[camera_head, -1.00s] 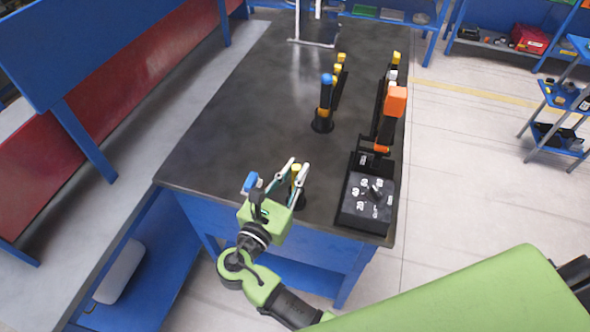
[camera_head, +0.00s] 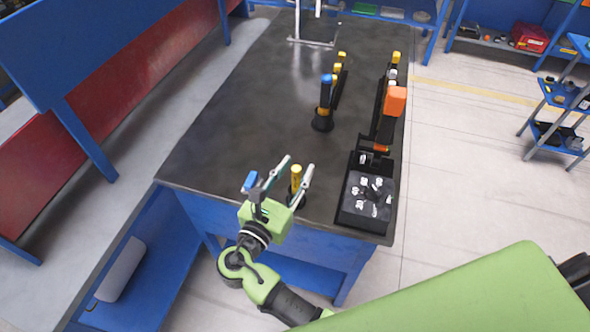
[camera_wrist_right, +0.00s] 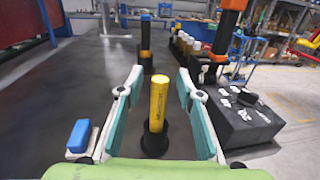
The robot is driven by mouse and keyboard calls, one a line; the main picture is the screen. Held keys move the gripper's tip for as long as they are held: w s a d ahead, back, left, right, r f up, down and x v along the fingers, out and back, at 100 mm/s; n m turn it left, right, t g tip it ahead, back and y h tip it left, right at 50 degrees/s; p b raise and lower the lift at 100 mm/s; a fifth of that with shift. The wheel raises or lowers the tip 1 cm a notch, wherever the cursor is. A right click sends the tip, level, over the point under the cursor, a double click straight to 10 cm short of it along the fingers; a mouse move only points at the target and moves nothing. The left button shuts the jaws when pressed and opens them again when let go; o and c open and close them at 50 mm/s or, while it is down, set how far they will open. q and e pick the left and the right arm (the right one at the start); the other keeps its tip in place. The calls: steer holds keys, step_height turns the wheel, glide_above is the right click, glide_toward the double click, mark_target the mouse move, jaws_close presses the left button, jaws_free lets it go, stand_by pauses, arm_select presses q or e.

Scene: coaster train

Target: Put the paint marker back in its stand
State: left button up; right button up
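The yellow paint marker (camera_head: 295,177) is upright near the front edge of the dark table. In the right wrist view the marker (camera_wrist_right: 158,104) rises from a round black stand (camera_wrist_right: 155,145), with its lower end inside it. My right gripper (camera_head: 298,164) is open around the marker. Its fingers (camera_wrist_right: 158,88) lie to either side, with a visible gap on both sides in the wrist view. My left gripper is not in view.
A black box with white-labelled pieces (camera_head: 350,212) stands right of the gripper at the table's edge. A blue-topped black post (camera_head: 325,103) stands farther back, near racks of yellow-topped items. An orange block (camera_head: 395,100) is at the right. The left tabletop is clear.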

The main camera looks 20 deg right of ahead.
steer(key=shift+f+b, duration=0.1)
steer(key=shift+b, duration=0.25)
step_height(320, 180, up, 8)
steer(key=p, duration=0.2)
steer(key=shift+f+p, duration=0.1)
steer(key=shift+p, duration=0.3)
step_height(320, 180, up, 5)
steer(key=p, duration=0.6)
steer(key=s+d+f+n+t+h+b, duration=0.1)
steer(key=s+d+f+n+t+b, duration=0.35)
steer(key=d+n+b, duration=0.25)
steer(key=s+a+f+n+t+y+b, duration=0.1)
steer(key=s+n+t+y, duration=0.3)
steer(key=n, duration=0.5)
steer(key=s+a+f+n+t+y+b, duration=0.1)
steer(key=s+f+n+t+y+b, duration=0.2)
steer(key=n+y, duration=0.6)
steer(key=shift+s+a+f+n+t+b, duration=0.2)
steer(key=shift+s+f+n+t+b, duration=0.2)
steer(key=shift+s+n+t+b, duration=0.4)
